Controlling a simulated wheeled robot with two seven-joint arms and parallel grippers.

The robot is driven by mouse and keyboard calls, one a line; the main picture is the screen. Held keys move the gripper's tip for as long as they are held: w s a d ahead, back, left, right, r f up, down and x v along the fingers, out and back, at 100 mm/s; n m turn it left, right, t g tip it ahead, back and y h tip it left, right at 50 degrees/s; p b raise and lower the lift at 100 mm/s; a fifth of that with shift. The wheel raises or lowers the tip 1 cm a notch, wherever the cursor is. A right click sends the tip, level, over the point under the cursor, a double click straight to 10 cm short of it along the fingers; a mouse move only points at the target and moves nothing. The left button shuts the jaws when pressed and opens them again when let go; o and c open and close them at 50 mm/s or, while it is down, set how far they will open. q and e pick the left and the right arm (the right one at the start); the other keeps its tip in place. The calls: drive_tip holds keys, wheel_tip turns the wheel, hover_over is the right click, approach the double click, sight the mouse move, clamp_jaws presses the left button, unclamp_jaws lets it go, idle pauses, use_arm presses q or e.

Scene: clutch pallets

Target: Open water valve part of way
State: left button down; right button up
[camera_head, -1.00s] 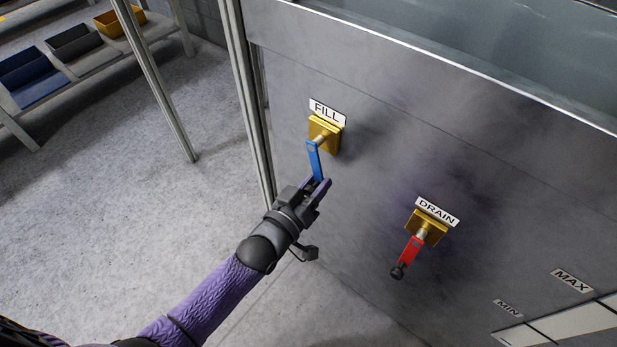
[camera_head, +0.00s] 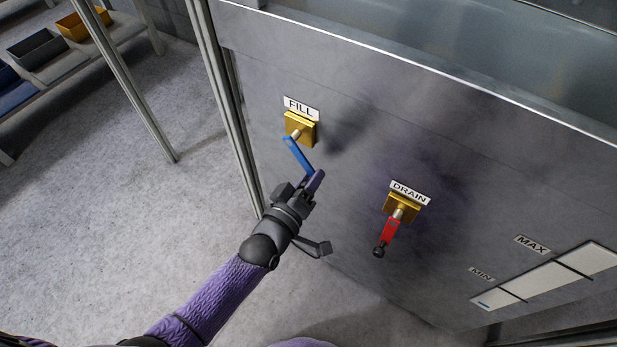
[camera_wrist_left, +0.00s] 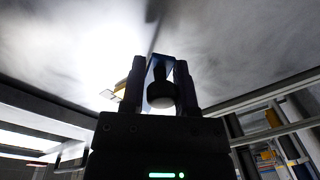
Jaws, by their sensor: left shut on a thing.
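The blue FILL valve handle (camera_head: 298,156) hangs from a brass fitting (camera_head: 300,128) on the tank's grey side, under the FILL label (camera_head: 301,108). It slants down and to the right. My left gripper (camera_head: 312,184) is shut on the handle's lower end, hiding its knob in the head view. In the left wrist view, the dark knob (camera_wrist_left: 161,94) sits between the two fingers. The red DRAIN handle (camera_head: 390,233) hangs slanting down-left from its own brass fitting (camera_head: 402,207), free of any gripper. My right gripper is not in view.
The tank wall (camera_head: 340,165) stands in front of me, with a level gauge (camera_head: 545,280) marked MIN and MAX at lower right. Metal posts (camera_head: 228,105) stand at its left edge. A rack with bins (camera_head: 38,50) is at upper left. Open floor lies left of the tank.

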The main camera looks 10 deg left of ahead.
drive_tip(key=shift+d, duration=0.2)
use_arm(q)
drive_tip(key=shift+c, duration=2)
unclamp_jaws()
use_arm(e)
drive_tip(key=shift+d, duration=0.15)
use_arm(q)
drive_tip(key=p+v, duration=0.4)
drive_tip(key=v, duration=0.6)
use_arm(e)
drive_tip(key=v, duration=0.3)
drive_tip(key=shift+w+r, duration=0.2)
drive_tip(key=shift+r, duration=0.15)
use_arm(q)
drive_tip(key=shift+f, duration=0.1)
